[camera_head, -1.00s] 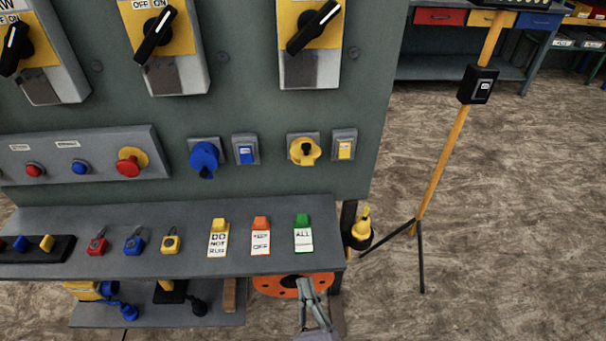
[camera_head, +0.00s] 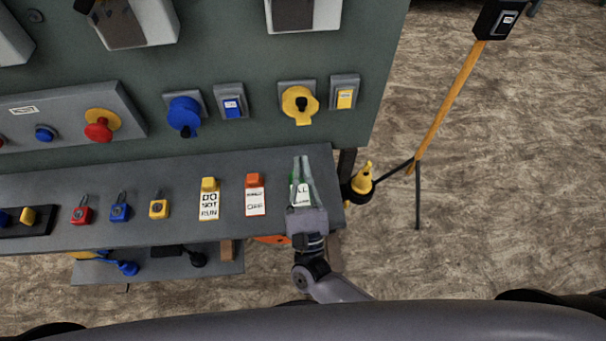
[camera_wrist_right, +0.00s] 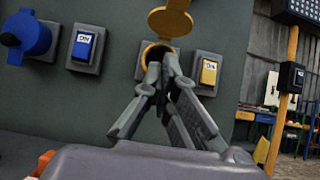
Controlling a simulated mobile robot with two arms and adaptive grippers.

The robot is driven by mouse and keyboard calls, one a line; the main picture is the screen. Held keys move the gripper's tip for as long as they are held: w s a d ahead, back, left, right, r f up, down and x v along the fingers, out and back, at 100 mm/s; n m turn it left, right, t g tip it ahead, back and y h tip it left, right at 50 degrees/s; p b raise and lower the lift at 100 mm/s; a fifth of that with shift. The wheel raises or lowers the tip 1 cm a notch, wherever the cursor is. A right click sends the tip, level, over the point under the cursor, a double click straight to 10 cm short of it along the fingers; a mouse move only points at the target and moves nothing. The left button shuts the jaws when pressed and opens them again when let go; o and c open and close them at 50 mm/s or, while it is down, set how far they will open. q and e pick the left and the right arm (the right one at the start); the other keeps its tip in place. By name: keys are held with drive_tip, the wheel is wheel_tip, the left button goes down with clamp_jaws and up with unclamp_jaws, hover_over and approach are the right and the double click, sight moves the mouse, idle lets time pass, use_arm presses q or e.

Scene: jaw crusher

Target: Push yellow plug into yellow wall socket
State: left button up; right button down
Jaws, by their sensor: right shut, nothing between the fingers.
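The yellow wall socket (camera_head: 300,104) is on the grey-green panel, with a dark centre. In the right wrist view its yellow flap (camera_wrist_right: 172,18) is raised above the round opening, which my fingers partly cover. I cannot tell if a plug is in it. A yellow piece with a black base (camera_head: 362,180) is beside the bench's right end; I cannot tell if this is the plug. My right gripper (camera_head: 301,160) is shut and empty, over the green-topped tag in the head view. In the right wrist view its fingertips (camera_wrist_right: 166,54) overlap the socket's lower part; contact is unclear. My left gripper is out of view.
A yellow switch (camera_head: 345,97) is right of the socket, a blue socket (camera_head: 183,115) and a blue switch (camera_head: 232,105) left. Padlocks and tags lie on the grey shelf (camera_head: 110,180). A tripod pole (camera_head: 447,105) stands right; floor beyond is open.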

sight(298, 111)
drive_tip(key=w+r+p, duration=0.1)
drive_tip(key=r+p, duration=0.1)
drive_tip(key=p, duration=0.1)
drive_tip(key=w+r+g+p, duration=0.1)
drive_tip(key=r+p, duration=0.2)
drive_tip(key=w+r+g+p, duration=0.1)
drive_tip(key=r+p, duration=0.2)
drive_tip(key=shift+w+r, duration=0.2)
drive_tip(key=shift+w, duration=0.2)
drive_tip(key=shift+s+g+p, duration=0.1)
drive_tip(key=shift+g+p, duration=0.4)
drive_tip(key=shift+p, duration=0.05)
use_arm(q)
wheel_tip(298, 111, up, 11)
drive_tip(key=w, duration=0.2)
use_arm(e)
drive_tip(key=shift+f, duration=0.1)
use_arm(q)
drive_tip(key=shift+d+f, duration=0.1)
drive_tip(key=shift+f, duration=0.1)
use_arm(e)
drive_tip(key=shift+a+f, duration=0.1)
drive_tip(key=shift+f, duration=0.05)
